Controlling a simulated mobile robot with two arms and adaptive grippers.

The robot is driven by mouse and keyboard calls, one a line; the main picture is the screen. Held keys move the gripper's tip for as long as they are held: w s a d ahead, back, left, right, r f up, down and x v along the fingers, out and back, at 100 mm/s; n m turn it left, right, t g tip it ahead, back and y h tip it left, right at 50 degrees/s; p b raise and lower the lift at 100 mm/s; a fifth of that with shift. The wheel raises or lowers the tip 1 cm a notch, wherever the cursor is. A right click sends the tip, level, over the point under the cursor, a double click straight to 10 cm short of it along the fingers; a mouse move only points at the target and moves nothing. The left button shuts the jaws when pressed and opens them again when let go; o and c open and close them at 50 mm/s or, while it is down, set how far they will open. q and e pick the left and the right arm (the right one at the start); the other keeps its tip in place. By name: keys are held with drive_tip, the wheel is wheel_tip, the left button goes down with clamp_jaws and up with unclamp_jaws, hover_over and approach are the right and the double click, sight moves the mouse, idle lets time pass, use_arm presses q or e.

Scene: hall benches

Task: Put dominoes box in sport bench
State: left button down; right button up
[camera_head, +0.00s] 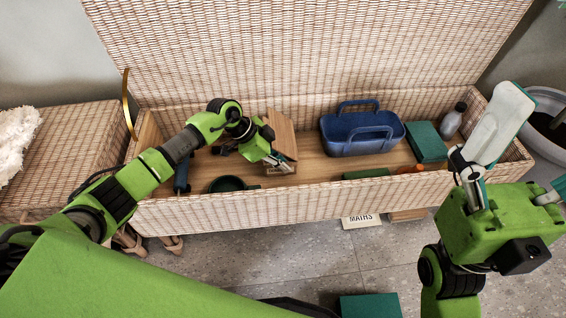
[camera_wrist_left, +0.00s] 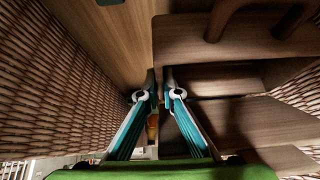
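The sport bench is not marked; a long open wicker bench (camera_head: 230,211) with a wooden floor fills the middle of the head view. A wooden object (camera_head: 282,132), possibly the dominoes box, stands tilted inside its left part. No label shows. My left gripper (camera_head: 279,163) reaches into the bench against this object. The wrist view shows its fingertips (camera_wrist_left: 159,82) close together at the edge of the wooden piece (camera_wrist_left: 202,58); whether they pinch it is unclear.
The bench holds a blue basket (camera_head: 350,143), a teal box (camera_head: 426,141), a grey bottle (camera_head: 453,121) and a dark green round dish (camera_head: 227,184). Another wicker bench (camera_head: 70,150) stands left. A MATHS book (camera_head: 361,221) and a teal box (camera_head: 370,306) lie on the floor.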

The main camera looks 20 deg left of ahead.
use_arm(q)
drive_tip(key=shift+f, duration=0.3)
